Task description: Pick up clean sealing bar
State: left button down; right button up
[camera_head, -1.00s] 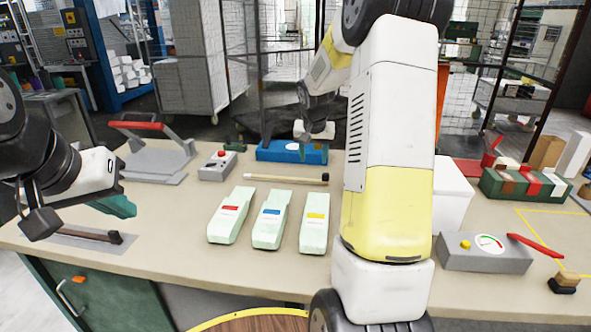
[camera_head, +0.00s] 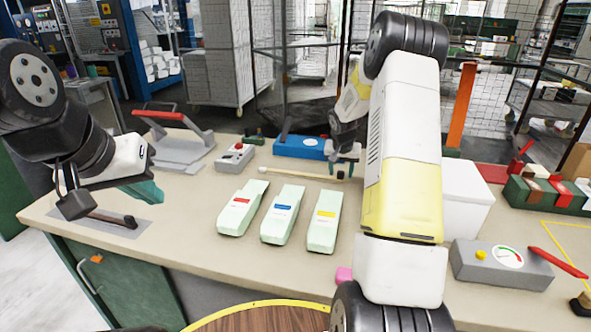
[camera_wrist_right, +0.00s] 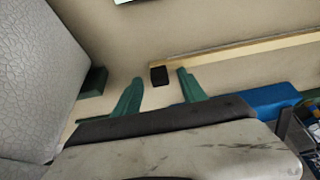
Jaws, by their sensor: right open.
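A light, thin bar with a dark end, taken to be the clean sealing bar (camera_head: 300,173), lies on the bench behind three pale green blocks. In the right wrist view the bar (camera_wrist_right: 235,52) runs off to the right, its dark end lying between the two fingertips. My right gripper (camera_head: 345,165) is open at the bar's right end; its green fingers (camera_wrist_right: 160,76) also show in the wrist view. I cannot tell whether they touch the bar. My left gripper (camera_head: 145,191) hangs near a dark bar (camera_head: 110,218) on a grey mat; its jaw gap is hidden.
The pale green blocks (camera_head: 283,215) have red, blue and yellow labels. A blue box (camera_head: 300,147) stands just behind the bar. A grey control box (camera_head: 236,157) and a press with a red handle (camera_head: 175,145) are at the left. A grey gauge box (camera_head: 500,265) is at the right.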

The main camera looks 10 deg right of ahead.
jog(key=shift+c, duration=0.2)
grip_shut()
jog(key=shift+r, duration=0.15)
